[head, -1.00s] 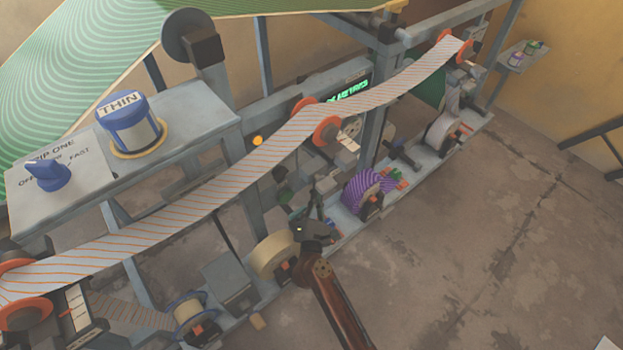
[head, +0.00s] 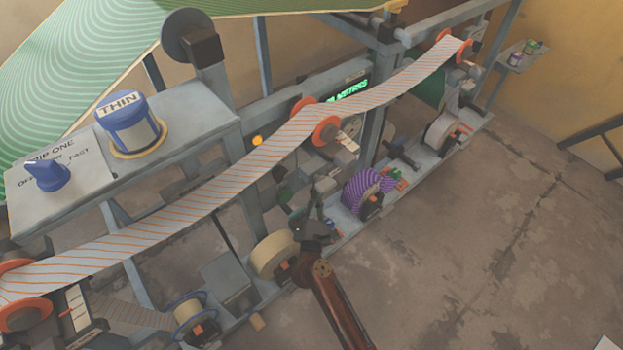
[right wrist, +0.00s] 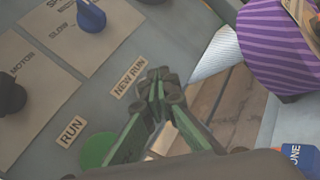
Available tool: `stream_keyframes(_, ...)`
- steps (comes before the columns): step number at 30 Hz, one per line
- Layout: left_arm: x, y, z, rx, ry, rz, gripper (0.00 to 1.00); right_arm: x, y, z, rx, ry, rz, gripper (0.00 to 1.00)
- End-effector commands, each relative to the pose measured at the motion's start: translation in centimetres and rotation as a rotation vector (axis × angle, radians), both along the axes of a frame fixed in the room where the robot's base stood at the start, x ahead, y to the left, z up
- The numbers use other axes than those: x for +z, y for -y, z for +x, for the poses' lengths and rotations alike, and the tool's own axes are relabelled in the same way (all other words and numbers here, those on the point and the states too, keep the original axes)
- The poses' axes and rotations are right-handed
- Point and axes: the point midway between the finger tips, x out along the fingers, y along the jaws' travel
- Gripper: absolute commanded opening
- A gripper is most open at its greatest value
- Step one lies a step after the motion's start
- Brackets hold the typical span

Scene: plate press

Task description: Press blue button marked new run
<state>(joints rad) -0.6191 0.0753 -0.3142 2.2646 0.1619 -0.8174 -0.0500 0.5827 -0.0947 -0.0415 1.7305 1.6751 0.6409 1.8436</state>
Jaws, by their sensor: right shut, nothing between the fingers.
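In the right wrist view a grey panel carries a NEW RUN label (right wrist: 129,77) and a RUN label (right wrist: 72,131). A green button (right wrist: 97,150) sits beside the RUN label. My right gripper (right wrist: 160,85) is shut and empty, its fingertips just right of the NEW RUN label. No blue button shows beside that label; the fingers cover the spot there. I cannot tell whether the tips touch the panel. In the head view my right gripper (head: 312,229) is low at the machine's front, above a cream roll (head: 275,257). My left gripper is not in view.
A blue knob (right wrist: 91,16) and a black knob (right wrist: 10,95) are on the same panel. A purple striped roll (right wrist: 275,45) is close to the right of the fingers. A striped paper web (head: 190,205) runs above my right arm. Open floor (head: 460,270) lies right.

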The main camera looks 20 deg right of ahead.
Motion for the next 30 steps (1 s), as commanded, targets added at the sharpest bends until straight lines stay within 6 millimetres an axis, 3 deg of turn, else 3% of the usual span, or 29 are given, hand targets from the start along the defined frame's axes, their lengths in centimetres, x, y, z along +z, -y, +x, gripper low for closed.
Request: stream_keyframes(30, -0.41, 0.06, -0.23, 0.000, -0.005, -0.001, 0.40, 0.02, -0.37, 0.87, 0.000, 0.000, 0.000, 0.00)
